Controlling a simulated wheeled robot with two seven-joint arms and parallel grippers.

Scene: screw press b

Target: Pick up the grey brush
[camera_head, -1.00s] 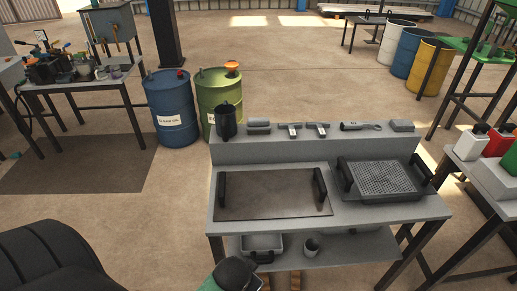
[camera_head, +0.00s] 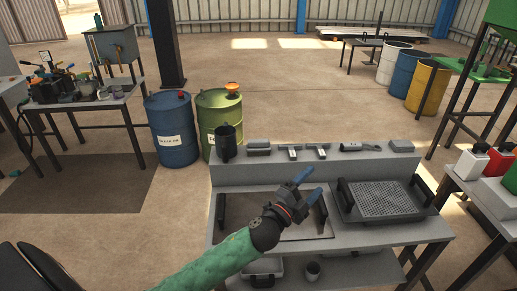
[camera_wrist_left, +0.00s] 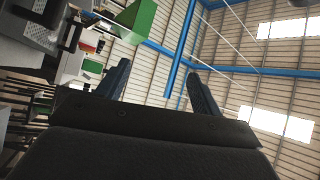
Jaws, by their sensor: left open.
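A grey, two-layered block (camera_head: 259,147) that looks like the grey brush lies on the raised back shelf of the workbench, right of a dark jug. At this size I cannot be sure it is the brush. My left gripper (camera_head: 309,184) is open and empty, with blue fingers, above the front worktop and pointing right and up in the head view. It is right of and nearer than the block, clearly apart from it. In the left wrist view the two open fingers (camera_wrist_left: 157,72) frame only walls and roof beams. My right gripper is not in view.
The raised shelf (camera_head: 300,170) also carries the dark jug (camera_head: 226,143), two T-shaped tools (camera_head: 321,150), a long tool (camera_head: 360,147) and another grey block (camera_head: 402,146). A perforated tray with handles (camera_head: 384,199) stands right of my gripper. A flat handled plate (camera_head: 236,222) lies beneath my arm.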

